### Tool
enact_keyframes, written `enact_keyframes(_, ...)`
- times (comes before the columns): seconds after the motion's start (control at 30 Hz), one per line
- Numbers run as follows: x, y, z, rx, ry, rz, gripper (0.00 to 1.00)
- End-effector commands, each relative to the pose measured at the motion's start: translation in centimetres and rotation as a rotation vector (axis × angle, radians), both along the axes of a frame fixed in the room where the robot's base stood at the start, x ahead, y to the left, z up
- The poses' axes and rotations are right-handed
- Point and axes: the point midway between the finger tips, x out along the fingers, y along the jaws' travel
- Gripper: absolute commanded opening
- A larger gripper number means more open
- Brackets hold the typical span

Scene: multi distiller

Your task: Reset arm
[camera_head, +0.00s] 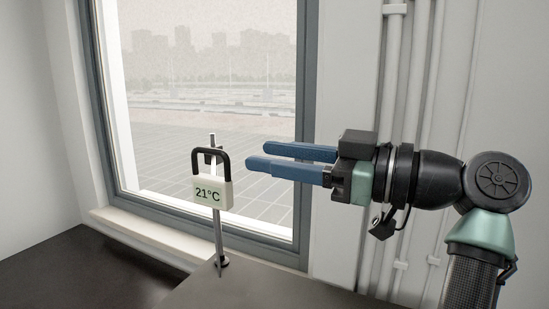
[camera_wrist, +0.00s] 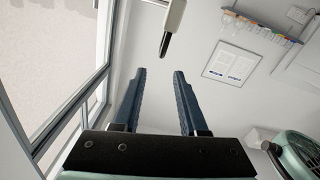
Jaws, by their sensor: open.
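My gripper (camera_head: 250,156) is at mid-height in the head view, with two blue fingers pointing left. In the wrist view my gripper (camera_wrist: 158,75) shows its fingers apart with nothing between them. A white thermometer tag (camera_head: 208,194) reading 21°C hangs by a black loop from a thin metal stand (camera_head: 219,235). The fingertips are to the right of the tag and appear apart from it. In the wrist view a pale object with a dark tip (camera_wrist: 172,28) is beyond the fingertips; I cannot tell for sure that it is the tag.
A large grey-framed window (camera_head: 302,200) is behind the stand. The stand rises from a dark counter (camera_head: 270,288). White vertical pipes (camera_head: 393,80) run up the wall behind my arm. In the wrist view a framed sheet (camera_wrist: 231,63) and a shelf of small coloured items (camera_wrist: 262,27) are on the wall.

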Motion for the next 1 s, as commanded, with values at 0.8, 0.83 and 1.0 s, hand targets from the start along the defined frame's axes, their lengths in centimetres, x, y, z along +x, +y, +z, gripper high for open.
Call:
enact_keyframes(0.8, -5.1, -1.4, 9.0, 0.415, -0.342, -0.944, 0.42)
enact_keyframes(0.83, -6.3, -1.6, 9.7, 0.445, -0.377, -0.96, 0.42)
enact_keyframes(1.0, -12.1, -2.2, 12.5, 0.579, -0.532, -1.007, 0.42)
